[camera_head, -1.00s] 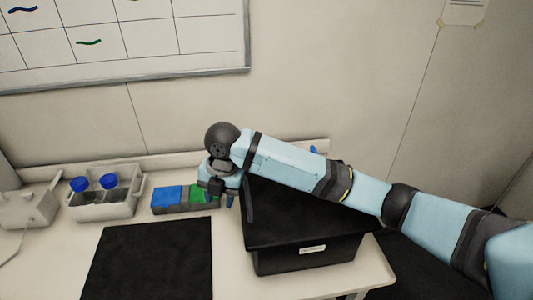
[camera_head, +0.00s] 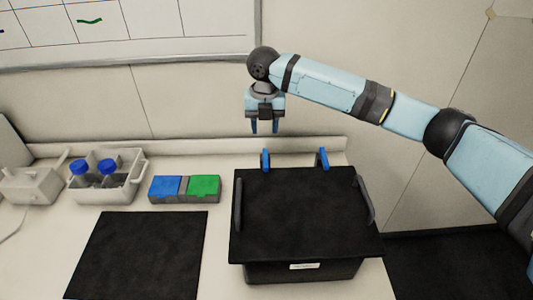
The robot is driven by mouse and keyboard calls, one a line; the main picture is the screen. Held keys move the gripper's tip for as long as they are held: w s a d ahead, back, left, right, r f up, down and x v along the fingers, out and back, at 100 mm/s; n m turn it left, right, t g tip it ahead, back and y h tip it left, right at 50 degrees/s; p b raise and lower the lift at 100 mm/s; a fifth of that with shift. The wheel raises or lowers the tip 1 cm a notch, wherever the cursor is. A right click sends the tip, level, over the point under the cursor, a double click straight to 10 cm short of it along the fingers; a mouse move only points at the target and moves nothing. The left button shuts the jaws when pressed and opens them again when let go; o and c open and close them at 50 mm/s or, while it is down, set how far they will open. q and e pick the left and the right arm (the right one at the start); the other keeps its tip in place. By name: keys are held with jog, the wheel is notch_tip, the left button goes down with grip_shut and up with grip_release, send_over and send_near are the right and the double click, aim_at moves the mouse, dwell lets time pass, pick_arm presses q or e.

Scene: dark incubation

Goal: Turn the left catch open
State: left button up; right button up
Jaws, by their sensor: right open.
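The black box (camera_head: 300,270) stands on the bench with a flat black lid (camera_head: 300,215) on it. Two blue catches show upright at the lid's far edge: the left catch (camera_head: 265,160) and the right catch (camera_head: 322,158). My right gripper (camera_head: 264,130) points down with its two blue fingers apart and empty. In the picture it is just above the left catch, and a gap shows between the fingertips and the catch. My left gripper is not in view.
The lid has dark handles at its left (camera_head: 237,205) and right (camera_head: 364,197) sides. A blue and green block rack (camera_head: 184,197), a grey caddy with blue-capped bottles (camera_head: 132,187) and a black mat (camera_head: 140,255) lie to the left. The wall rises close behind the bench.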

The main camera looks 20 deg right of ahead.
aim_at(265, 157)
notch_tip(265, 157, down, 11)
jog(key=shift+d+r+p, duration=0.1)
jog(key=shift+d+p, duration=0.05)
jog(key=shift+p, duration=0.35)
grip_shut()
